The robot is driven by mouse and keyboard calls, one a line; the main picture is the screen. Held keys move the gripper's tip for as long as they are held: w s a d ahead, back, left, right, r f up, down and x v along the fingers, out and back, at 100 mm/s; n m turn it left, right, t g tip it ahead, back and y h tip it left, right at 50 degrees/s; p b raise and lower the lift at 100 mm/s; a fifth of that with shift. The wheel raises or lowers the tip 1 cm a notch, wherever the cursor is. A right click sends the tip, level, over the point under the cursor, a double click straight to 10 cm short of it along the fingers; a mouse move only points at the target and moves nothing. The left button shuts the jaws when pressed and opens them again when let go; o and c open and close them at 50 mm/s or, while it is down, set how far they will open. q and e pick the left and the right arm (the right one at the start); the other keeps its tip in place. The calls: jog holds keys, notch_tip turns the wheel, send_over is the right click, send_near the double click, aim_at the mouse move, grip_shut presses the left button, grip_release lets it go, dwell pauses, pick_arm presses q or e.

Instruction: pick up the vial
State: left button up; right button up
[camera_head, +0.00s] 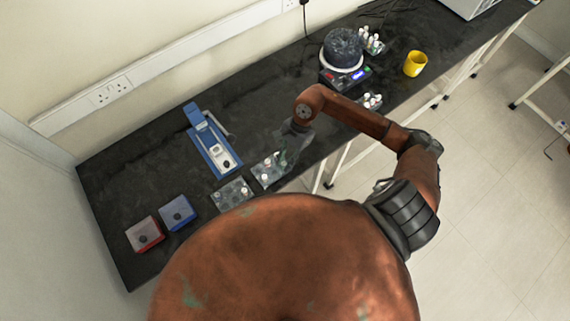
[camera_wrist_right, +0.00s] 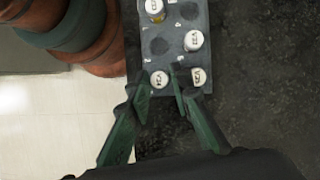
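White-capped vials stand in a grey rack (camera_wrist_right: 173,58) in the right wrist view. One vial (camera_wrist_right: 159,79) is at the near edge of the rack, between the green fingertips of my right gripper (camera_wrist_right: 159,88). The gripper is open, with a finger on each side of that cap; I cannot tell whether either touches it. A second vial (camera_wrist_right: 198,76) stands just right of the right finger. Two more, a vial (camera_wrist_right: 193,40) and a vial (camera_wrist_right: 155,9), stand farther up the rack. In the head view, my right gripper (camera_head: 284,154) points down at the rack (camera_head: 269,181). My left gripper is not in view.
Another rack (camera_head: 232,196) stands to the left on the black bench (camera_head: 110,190). A blue device (camera_head: 212,145), a blue box (camera_head: 177,213) and a red box (camera_head: 145,234) stand nearby. A round-topped device (camera_head: 343,50) and a yellow cup (camera_head: 414,64) are farther back.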

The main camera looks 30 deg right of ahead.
jog(key=shift+c, duration=0.5)
jog(key=c, duration=0.4)
jog(key=shift+r, duration=0.1)
